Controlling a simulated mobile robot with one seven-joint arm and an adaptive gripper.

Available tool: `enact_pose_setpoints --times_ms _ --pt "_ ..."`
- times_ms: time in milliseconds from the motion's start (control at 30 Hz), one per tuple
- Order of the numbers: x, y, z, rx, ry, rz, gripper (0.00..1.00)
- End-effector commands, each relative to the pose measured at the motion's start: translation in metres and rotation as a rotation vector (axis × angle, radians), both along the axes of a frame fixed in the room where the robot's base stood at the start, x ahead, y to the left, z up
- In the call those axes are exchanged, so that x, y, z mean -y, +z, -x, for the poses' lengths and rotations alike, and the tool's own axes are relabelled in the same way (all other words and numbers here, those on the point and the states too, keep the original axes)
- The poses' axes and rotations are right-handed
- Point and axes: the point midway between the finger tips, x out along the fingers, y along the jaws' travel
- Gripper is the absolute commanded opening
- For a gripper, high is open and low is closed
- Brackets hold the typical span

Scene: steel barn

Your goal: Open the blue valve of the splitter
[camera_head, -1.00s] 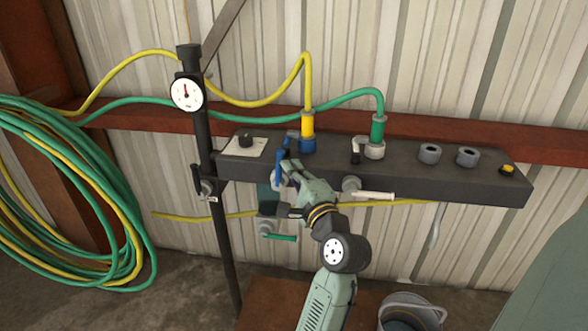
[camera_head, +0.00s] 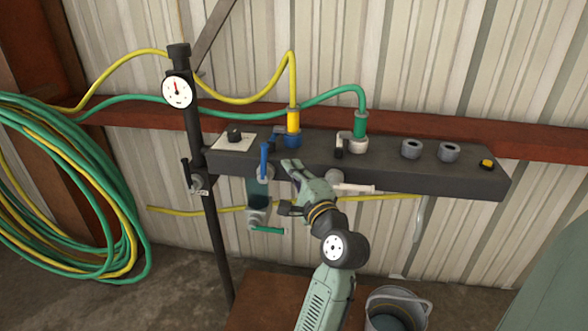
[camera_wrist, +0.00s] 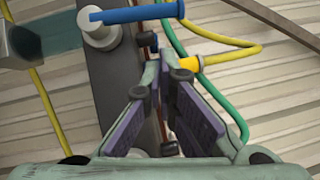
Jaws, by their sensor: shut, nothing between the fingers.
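The splitter (camera_head: 400,177) is a dark horizontal bar with hose fittings on top and valves on its front. Its blue valve handle (camera_head: 264,160) stands upright on a grey hub at the left of the front. In the wrist view the blue handle (camera_wrist: 135,13) lies across the top, beyond my fingertips. My gripper (camera_head: 290,164) is just right of the blue handle, in front of the bar, with a small gap between them. In the wrist view its fingers (camera_wrist: 166,72) are close together and empty.
Yellow (camera_head: 293,90) and green (camera_head: 361,100) hoses rise from the top. A gauge post (camera_head: 193,135) stands left. A bucket (camera_head: 393,308) is below.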

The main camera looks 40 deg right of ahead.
Motion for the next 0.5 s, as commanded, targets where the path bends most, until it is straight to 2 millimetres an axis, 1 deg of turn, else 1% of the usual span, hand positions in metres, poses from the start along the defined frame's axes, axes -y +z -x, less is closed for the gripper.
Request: enact_pose_setpoints --times_ms 33,100,200,333,500 --pt "-0.003 -0.004 0.018 0.003 -0.008 0.005 0.0" --pt "-0.007 -0.005 0.035 0.002 -0.009 0.005 0.0" --pt "-0.014 -0.006 0.055 0.002 -0.007 0.005 0.0" --pt "-0.02 -0.006 0.077 0.002 -0.007 0.003 0.0" --pt "-0.024 -0.006 0.091 0.002 -0.005 0.003 0.0"
